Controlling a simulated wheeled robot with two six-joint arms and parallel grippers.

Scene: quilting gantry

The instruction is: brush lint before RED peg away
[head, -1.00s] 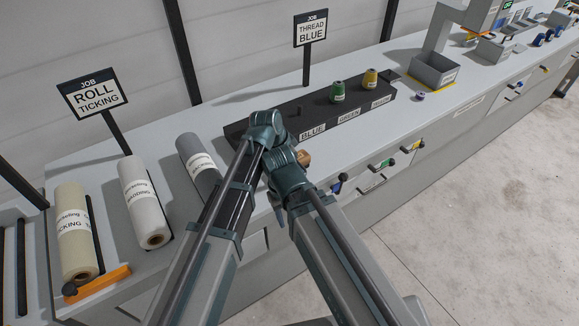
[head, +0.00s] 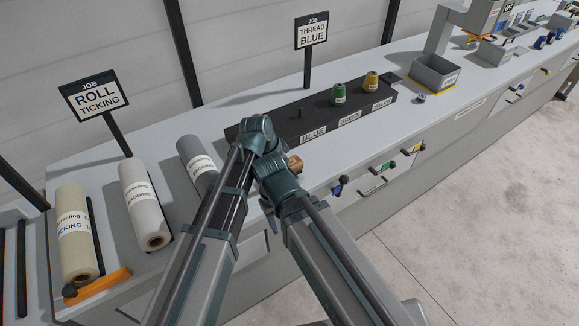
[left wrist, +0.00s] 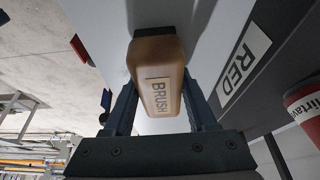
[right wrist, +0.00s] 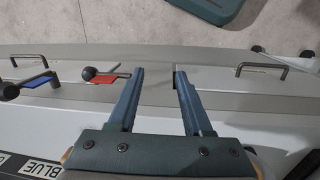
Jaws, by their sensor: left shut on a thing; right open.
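My left gripper (left wrist: 157,100) is shut on the tan brush (left wrist: 158,82), whose BRUSH label faces the left wrist camera. The brush is beside the RED label (left wrist: 243,67) on the dark thread rack (left wrist: 290,40). A red spool with a white label (left wrist: 304,101) shows at that view's right edge. I cannot make out the lint or the red peg. My right gripper (right wrist: 157,75) is open and empty by the bench's front edge, near a red handle (right wrist: 107,76).
Green (head: 339,93) and yellow (head: 371,82) spools stand on the rack; the peg by the BLUE label (head: 313,134) is bare. Fabric rolls (head: 145,205) lie left. A small purple spool (head: 420,98) sits near a grey bin (head: 436,72). Coloured handles line the front.

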